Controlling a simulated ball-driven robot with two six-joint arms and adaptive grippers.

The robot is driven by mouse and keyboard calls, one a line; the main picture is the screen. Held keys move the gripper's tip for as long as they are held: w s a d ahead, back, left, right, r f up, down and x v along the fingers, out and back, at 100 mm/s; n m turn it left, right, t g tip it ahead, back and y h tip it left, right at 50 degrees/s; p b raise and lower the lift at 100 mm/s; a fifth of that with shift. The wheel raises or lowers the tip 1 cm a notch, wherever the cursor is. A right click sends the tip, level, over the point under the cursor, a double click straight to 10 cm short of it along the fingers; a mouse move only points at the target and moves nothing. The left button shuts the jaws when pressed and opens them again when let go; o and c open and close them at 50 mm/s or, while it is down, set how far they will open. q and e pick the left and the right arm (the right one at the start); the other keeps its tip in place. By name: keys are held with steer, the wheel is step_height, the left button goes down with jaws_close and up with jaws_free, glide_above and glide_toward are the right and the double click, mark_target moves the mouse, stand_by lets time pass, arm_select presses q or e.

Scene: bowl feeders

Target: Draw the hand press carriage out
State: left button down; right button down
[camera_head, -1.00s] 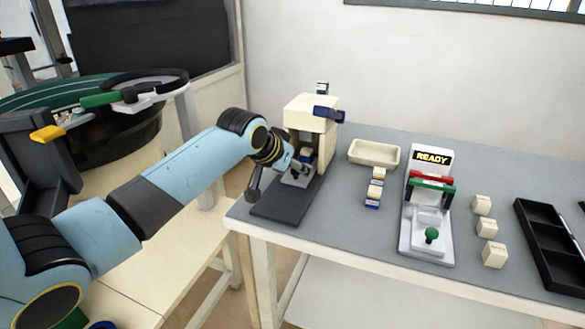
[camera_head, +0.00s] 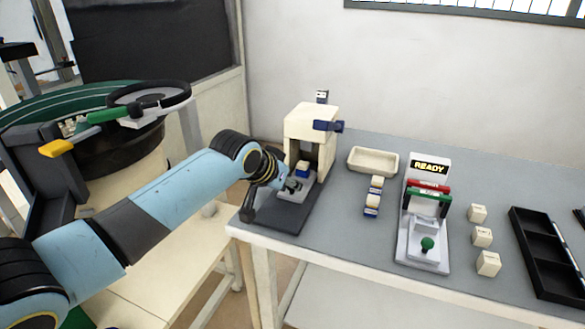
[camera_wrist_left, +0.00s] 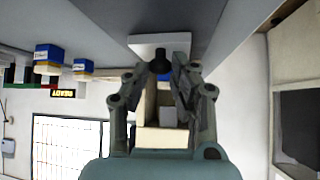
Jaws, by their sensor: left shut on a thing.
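The hand press (camera_head: 312,122) stands at the left end of the table, with a cream head and a dark base (camera_head: 268,216). Its pale carriage (camera_head: 312,184) lies on the base, partly out from under the head. A small block with a blue part (camera_head: 303,168) sits on the carriage. My left gripper (camera_head: 286,188) is at the carriage's front. In the left wrist view, my left gripper's fingers (camera_wrist_left: 160,78) are shut on the carriage's black knob (camera_wrist_left: 160,60), in front of the white carriage plate (camera_wrist_left: 143,43). My right gripper is not in view.
A cream tray (camera_head: 373,159), blue-and-white blocks (camera_head: 372,205) and a white device reading READY (camera_head: 430,166) stand to the right. Several pale cubes (camera_head: 481,236) and a black compartment tray (camera_head: 545,250) lie farther right. The table's front edge is close to the press base.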

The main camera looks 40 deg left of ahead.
arm_select(q)
steer(key=s+p, duration=0.1)
steer(key=s, duration=0.1)
steer(key=s+d+p, duration=0.1)
steer(key=s+p, duration=0.3)
steer(key=shift+s+d+r, duration=0.2)
steer(key=shift+s+d, duration=0.1)
steer(key=shift+s, duration=0.05)
steer(key=shift+s+d, duration=0.1)
steer(key=shift+s, duration=0.15)
steer(key=shift+s+f, duration=0.1)
steer(key=shift+f, duration=0.25)
steer(key=c, duration=1.4)
jaws_free()
steer(key=shift+c, duration=0.2)
steer(key=o, duration=0.3)
steer(key=shift+s+r, duration=0.15)
